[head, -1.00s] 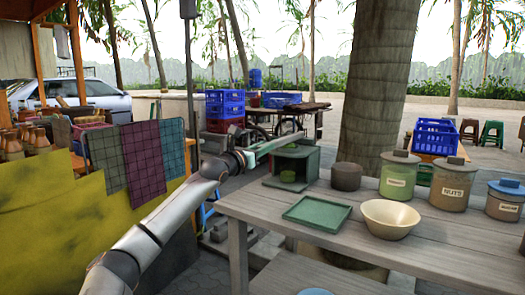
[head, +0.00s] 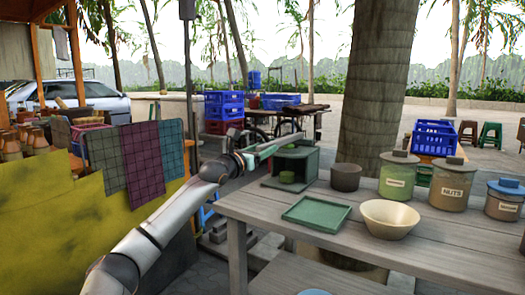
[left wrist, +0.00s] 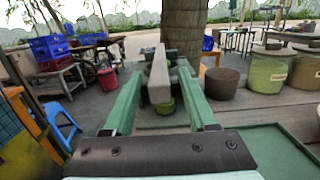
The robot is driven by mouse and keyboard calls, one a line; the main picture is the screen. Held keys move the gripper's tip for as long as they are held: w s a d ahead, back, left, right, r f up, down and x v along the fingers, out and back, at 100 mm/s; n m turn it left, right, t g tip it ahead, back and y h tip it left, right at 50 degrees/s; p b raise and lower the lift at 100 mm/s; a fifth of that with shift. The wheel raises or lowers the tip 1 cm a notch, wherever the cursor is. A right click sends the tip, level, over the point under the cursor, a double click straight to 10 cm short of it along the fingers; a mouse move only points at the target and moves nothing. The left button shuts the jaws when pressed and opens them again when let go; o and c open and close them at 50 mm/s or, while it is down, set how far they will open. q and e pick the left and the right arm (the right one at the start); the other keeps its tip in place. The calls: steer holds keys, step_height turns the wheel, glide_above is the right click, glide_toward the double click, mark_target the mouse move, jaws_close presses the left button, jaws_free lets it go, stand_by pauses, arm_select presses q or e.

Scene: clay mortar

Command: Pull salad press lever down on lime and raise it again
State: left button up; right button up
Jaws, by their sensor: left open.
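The salad press (head: 312,168) is a dark green open-fronted box at the back left of the grey wooden table. The lime (head: 287,177) is a small green round shape inside it; in the left wrist view the lime (left wrist: 166,105) is partly hidden. The press lever (left wrist: 160,75) is a pale grey bar running between my left gripper's fingers. My left gripper (head: 272,149) is at the press's upper left, beside the lever. In the left wrist view its two green fingers (left wrist: 158,82) stand apart, one each side of the lever, with gaps visible. My right gripper is not in view.
A green tray (head: 317,214) and a cream bowl (head: 390,219) are on the table (head: 285,237) in front of the press. A dark round pot (head: 346,177) stands to its right, and labelled jars (head: 452,186) farther right. A tree trunk rises behind.

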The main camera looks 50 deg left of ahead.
arm_select(q)
steer(key=shift+s, duration=0.1)
steer(key=shift+s+d+f+b, duration=0.15)
steer(key=shift+s+f+b, duration=0.05)
steer(key=shift+s+b, duration=0.3)
steer(key=r+b+v, duration=0.1)
steer(key=v, duration=1)
steer(key=shift+f, duration=0.45)
steer(key=shift+s, duration=0.2)
